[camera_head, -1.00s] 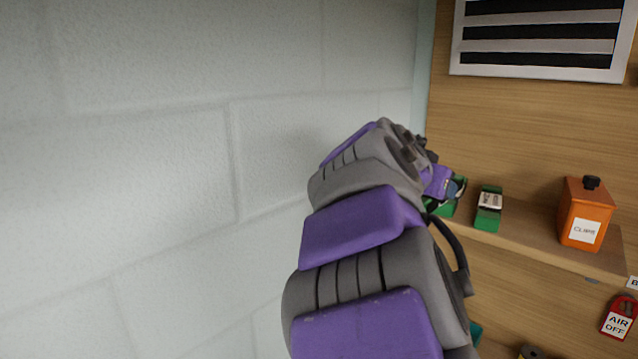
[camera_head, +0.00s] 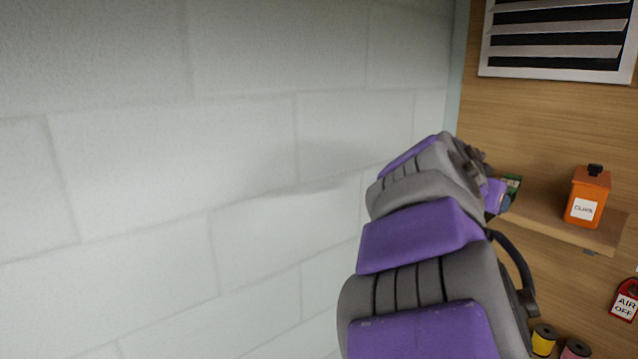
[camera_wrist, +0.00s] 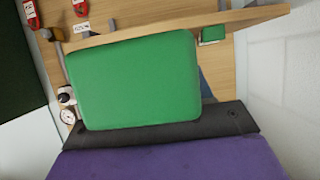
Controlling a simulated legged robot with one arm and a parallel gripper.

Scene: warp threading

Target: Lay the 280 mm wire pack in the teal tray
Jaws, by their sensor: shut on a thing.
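My gripper (camera_head: 497,198) is at the far end of my purple and grey arm, by the left end of the wooden shelf in the head view. In the wrist view a large green pack (camera_wrist: 135,82) fills the space just beyond the dark edge of my gripper, which is shut on it. Its face shows no readable length. A second, smaller-looking green pack (camera_wrist: 212,34) is by the shelf in the wrist view. In the head view a green pack (camera_head: 513,182) shows partly behind my gripper. The teal tray is not visible now.
An orange clips box (camera_head: 588,197) stands on the shelf (camera_head: 560,224). A red "AIR OFF" tag (camera_head: 625,301) hangs below it. Yellow (camera_head: 543,339) and pink (camera_head: 574,348) spools are lower down. A pale block wall (camera_head: 200,180) runs close along the left of my arm.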

